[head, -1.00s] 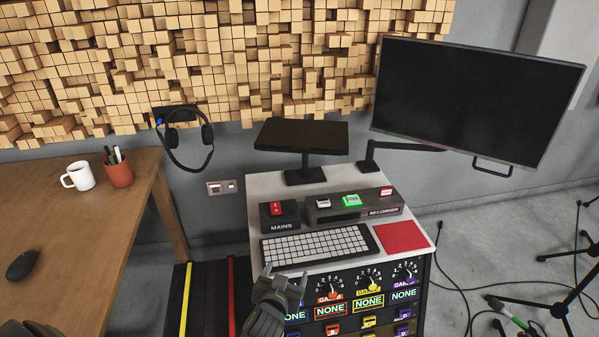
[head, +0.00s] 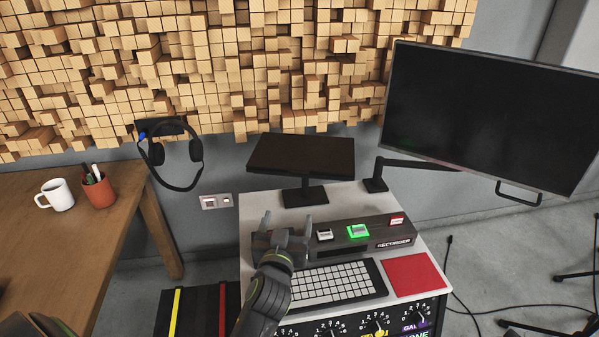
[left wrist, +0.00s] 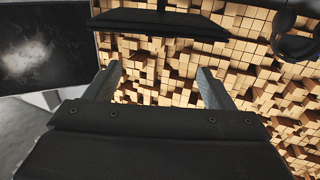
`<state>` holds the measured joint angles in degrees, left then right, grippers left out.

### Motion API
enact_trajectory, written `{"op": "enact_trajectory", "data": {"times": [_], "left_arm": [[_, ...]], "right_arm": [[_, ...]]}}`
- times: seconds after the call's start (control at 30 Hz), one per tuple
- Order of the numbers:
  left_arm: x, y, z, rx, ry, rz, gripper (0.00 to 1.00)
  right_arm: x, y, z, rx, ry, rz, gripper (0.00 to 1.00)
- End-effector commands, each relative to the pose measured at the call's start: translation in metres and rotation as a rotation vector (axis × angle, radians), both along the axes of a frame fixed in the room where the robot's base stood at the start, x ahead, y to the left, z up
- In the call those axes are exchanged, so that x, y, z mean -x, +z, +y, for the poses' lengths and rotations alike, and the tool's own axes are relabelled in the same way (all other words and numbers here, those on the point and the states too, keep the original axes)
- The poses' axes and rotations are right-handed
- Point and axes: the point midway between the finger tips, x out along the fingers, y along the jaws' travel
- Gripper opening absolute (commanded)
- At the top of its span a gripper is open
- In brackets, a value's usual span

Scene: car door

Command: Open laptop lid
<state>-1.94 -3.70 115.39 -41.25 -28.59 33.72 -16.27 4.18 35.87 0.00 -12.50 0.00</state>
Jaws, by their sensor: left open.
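I see no hinged laptop. A flat black panel (head: 301,155) on a short stand rises at the back of the white console top, and it shows upside down in the left wrist view (left wrist: 160,22). A white keyboard (head: 335,284) lies at the console's front. My left gripper (head: 287,224) is open and empty, fingers pointing up toward the panel but apart from it in the head view. My right gripper is not in view.
A recorder box (head: 375,238) with a lit green button and a red pad (head: 414,275) are on the console. A large monitor (head: 490,115) on an arm hangs at right. Headphones (head: 174,155) hang on the wall. A wooden desk (head: 100,240) with mug stands left.

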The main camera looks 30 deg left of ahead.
Motion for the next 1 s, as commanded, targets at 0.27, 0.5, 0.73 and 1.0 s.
{"op": "enact_trajectory", "data": {"times": [0.27,0.5,0.73,1.0], "left_arm": [[-0.042,0.002,0.014,-0.006,-0.002,-0.001,0.76],[-0.084,0.002,0.029,-0.005,0.000,0.000,0.76],[-0.120,0.000,0.041,-0.003,0.000,0.001,0.76],[-0.151,-0.001,0.052,-0.001,0.000,0.000,0.76]], "right_arm": [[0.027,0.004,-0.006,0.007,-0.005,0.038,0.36],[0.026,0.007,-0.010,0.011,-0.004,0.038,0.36],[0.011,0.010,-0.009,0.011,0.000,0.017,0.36],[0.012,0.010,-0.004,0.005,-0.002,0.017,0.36]]}}
